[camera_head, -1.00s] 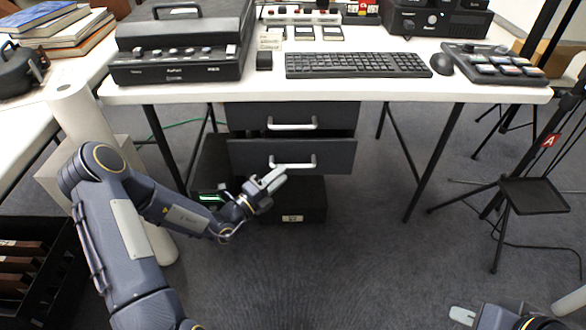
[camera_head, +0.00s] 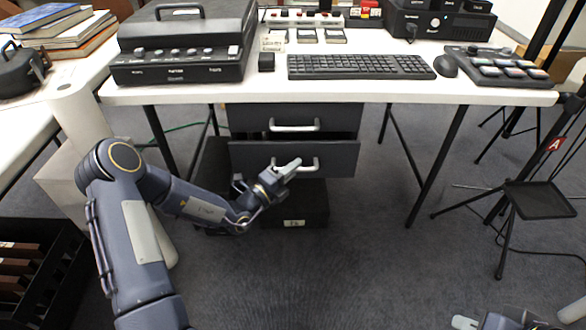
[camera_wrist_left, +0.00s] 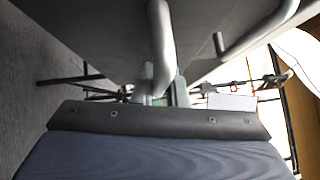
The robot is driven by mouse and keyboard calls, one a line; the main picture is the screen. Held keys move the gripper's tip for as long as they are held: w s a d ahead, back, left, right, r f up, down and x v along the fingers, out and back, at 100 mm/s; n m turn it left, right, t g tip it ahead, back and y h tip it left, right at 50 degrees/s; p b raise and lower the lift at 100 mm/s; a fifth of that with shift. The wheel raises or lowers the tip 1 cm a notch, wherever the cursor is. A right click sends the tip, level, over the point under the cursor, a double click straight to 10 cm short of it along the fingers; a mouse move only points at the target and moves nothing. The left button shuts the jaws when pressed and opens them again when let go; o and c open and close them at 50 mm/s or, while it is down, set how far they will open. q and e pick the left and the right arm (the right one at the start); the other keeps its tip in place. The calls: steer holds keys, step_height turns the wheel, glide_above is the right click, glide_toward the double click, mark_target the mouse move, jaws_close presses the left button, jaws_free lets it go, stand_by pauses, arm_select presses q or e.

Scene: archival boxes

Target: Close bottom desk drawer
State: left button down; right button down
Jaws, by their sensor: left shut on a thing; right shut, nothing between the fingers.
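The dark grey bottom drawer (camera_head: 335,160) under the white desk stands partly pulled out, in front of the top drawer (camera_head: 345,118). Its silver handle (camera_head: 305,163) is on its front panel. My left gripper (camera_head: 290,166) is at the left part of that handle and shut on it. In the left wrist view the handle bar (camera_wrist_left: 162,45) runs down to the fingers (camera_wrist_left: 165,97), which are partly hidden. My right gripper (camera_head: 466,322) is shut and empty at the bottom right edge, far from the drawer.
The white desk (camera_head: 380,92) carries a keyboard and several devices. A dark box (camera_head: 315,205) sits on the floor under the drawers. Desk legs (camera_head: 437,165) and a tripod stand (camera_head: 540,198) are to the right. The carpet in front is clear.

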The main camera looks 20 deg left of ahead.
mark_target(291, 159)
arm_select(q)
steer(key=shift+w, duration=0.1)
steer(key=w, duration=0.2)
steer(key=w+a+p, duration=0.1)
steer(key=w, duration=0.1)
steer(key=shift+a, duration=0.2)
steer(key=shift+w+r, duration=0.1)
steer(key=c, duration=1.5)
jaws_free()
steer(key=shift+w, duration=0.1)
steer(key=shift+o, duration=0.2)
